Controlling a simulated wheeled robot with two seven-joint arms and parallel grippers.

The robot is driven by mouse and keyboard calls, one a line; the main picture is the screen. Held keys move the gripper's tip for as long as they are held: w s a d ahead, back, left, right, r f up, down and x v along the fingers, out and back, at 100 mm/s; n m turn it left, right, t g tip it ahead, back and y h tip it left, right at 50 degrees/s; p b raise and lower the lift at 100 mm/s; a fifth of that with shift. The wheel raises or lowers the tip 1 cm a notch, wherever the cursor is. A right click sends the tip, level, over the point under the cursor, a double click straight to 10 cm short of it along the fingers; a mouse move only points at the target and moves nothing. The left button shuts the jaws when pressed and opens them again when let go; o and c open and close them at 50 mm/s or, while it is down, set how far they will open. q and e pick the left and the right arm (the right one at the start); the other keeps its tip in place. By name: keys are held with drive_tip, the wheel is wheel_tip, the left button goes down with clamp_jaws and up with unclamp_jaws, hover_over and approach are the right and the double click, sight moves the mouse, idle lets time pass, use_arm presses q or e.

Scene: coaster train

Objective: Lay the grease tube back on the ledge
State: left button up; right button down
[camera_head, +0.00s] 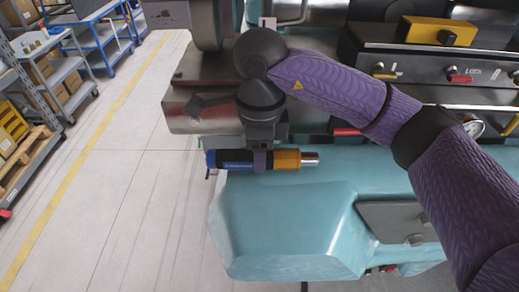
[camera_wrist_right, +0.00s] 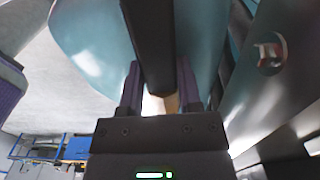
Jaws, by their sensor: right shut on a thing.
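The grease tube (camera_head: 288,160), which I take to be the cylinder with a blue body, an orange section and a metal tip, lies horizontally in my right gripper (camera_head: 260,160). The gripper is shut around its middle, pointing down from above. The tube is over the near edge of the teal machine casting (camera_head: 280,215), whose flat top I take to be the ledge. Whether the tube touches it, I cannot tell. In the right wrist view, my right fingers (camera_wrist_right: 160,90) stand on both sides of a tan piece and a dark bar. My left gripper is not in view.
A metal block of the machine (camera_head: 205,105) stands just behind the tube. A panel with red and yellow knobs (camera_head: 430,70) and a yellow box (camera_head: 438,30) is at the upper right. A flat metal plate (camera_head: 400,220) is on the casting. Open floor (camera_head: 130,190) lies left.

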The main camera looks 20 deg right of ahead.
drive_tip(key=shift+r, duration=0.1)
drive_tip(key=shift+c, duration=1)
unclamp_jaws()
wheel_tip(320, 180, up, 10)
drive_tip(key=b, duration=0.1)
